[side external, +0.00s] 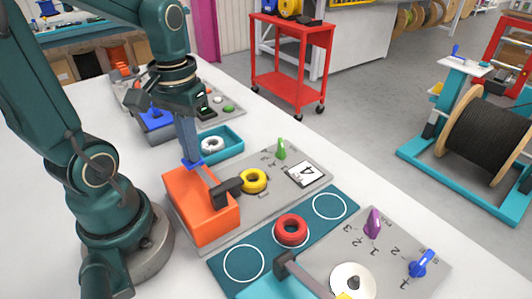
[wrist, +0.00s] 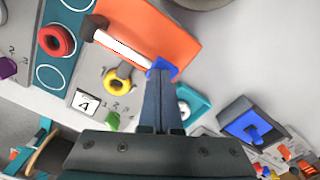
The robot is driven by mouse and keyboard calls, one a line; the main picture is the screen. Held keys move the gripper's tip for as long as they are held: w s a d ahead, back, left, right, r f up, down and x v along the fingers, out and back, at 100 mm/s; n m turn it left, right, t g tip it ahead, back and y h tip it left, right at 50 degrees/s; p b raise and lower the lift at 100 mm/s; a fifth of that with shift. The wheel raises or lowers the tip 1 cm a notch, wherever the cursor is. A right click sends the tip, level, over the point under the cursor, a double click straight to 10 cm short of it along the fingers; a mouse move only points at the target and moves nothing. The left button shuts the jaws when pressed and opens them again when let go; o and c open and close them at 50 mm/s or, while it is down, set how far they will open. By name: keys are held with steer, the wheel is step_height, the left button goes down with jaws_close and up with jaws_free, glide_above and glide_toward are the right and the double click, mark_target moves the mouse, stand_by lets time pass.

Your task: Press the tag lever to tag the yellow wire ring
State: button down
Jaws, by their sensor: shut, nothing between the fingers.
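The tag lever is a pale bar (wrist: 122,47) along the edge of an orange housing (side external: 203,212), with a blue end pad (wrist: 160,66) and a black block (side external: 226,192) at its other end. The yellow wire ring (side external: 253,181) lies flat on a grey plate beside the black block; it also shows in the wrist view (wrist: 117,82). My gripper (side external: 191,158) is shut and empty, pointing down with its tips at the blue pad. The tips cover part of the pad, and I cannot tell whether they press on it.
A red ring (side external: 291,229) sits on a teal plate in front. A teal tray (side external: 229,146) with a white ring lies behind my gripper. Green (side external: 282,149), purple (side external: 373,222) and blue (side external: 421,263) knobs stand up from the panels. Bare white table lies left of the housing.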

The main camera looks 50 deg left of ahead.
steer(key=shift+f, duration=0.5)
step_height(320, 180, up, 12)
stand_by(0.3)
stand_by(0.5)
